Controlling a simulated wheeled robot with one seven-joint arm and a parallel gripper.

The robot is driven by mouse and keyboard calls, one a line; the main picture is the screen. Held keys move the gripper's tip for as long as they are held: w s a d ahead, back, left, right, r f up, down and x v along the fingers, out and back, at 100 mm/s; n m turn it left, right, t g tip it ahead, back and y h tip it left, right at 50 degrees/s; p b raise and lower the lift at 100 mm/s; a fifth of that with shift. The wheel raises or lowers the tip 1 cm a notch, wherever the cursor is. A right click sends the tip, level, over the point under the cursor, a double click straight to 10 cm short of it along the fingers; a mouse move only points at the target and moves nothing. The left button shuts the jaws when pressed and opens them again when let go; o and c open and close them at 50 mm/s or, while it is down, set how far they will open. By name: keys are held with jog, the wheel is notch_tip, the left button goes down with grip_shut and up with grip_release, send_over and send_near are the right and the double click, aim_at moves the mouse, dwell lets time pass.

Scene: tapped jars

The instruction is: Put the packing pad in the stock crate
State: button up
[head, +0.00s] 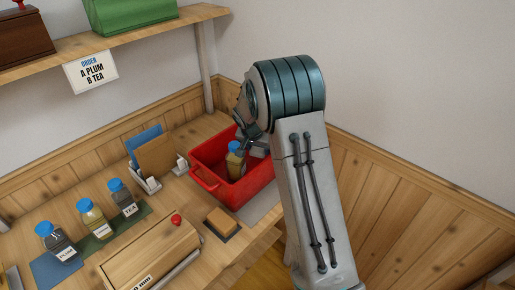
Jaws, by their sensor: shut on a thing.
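The red stock crate (207,180) stands near the back right of the table. My gripper (254,148) reaches down into its right rear part and is shut. A small greyish piece at its fingertips seems to be the packing pad (259,151), but it is mostly hidden and hard to tell from the fingers. A jar with a blue lid and yellowish contents (236,165) is in the crate, just left of my fingers. The crate's front wall hides its base, and I cannot tell if the fingers touch it.
Several blue-lidded jars (93,219) stand in a row at left. A wooden box (152,255) with a red knob and a tan block (222,222) with a dark base are in front. A rack (148,185) with upright boards is left of the crate. The wall is close behind.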

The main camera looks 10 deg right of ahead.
jog(key=shift+f, duration=0.2)
jog(key=shift+f, duration=0.1)
jog(key=shift+f+b, duration=0.35)
jog(key=shift+b, duration=0.2)
jog(key=shift+f, duration=0.2)
jog(key=o, duration=0.9)
jog(key=shift+o, duration=0.2)
